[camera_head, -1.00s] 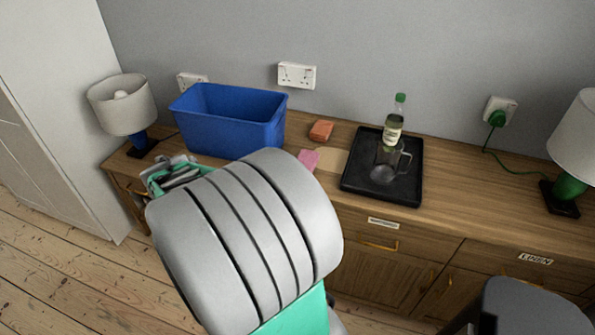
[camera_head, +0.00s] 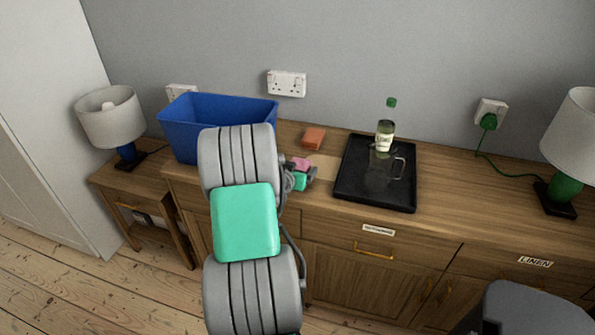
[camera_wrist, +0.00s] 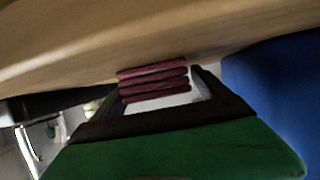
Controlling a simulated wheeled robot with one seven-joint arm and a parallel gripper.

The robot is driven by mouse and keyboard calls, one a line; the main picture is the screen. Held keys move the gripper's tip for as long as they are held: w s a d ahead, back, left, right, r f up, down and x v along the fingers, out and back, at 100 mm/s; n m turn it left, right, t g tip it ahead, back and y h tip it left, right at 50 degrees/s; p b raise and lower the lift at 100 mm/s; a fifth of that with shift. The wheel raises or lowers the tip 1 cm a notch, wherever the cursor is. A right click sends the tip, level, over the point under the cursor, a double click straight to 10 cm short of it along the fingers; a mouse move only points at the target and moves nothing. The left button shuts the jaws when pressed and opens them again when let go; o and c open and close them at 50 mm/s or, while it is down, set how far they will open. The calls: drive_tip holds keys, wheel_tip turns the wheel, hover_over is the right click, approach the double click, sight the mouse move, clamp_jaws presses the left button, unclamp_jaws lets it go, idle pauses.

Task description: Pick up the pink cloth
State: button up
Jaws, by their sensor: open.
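The pink cloth (camera_head: 301,163) lies on the wooden sideboard between the blue bin and the black tray, partly hidden by my gripper in the head view. In the wrist view the cloth (camera_wrist: 153,80) looks dark pink and folded in layers, just beyond the gripper's green and black parts. My gripper (camera_head: 308,177) is open at the front edge of the sideboard, close by the cloth. I cannot tell whether it touches the cloth.
A blue bin (camera_head: 215,112) stands left of the cloth and an orange block (camera_head: 314,138) behind it. A black tray (camera_head: 347,186) to the right holds a bottle (camera_head: 385,130) and a glass jug (camera_head: 380,175). Lamps stand at both ends.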

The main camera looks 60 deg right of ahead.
drive_tip(key=shift+c, duration=0.5)
drive_tip(key=c, duration=1.3)
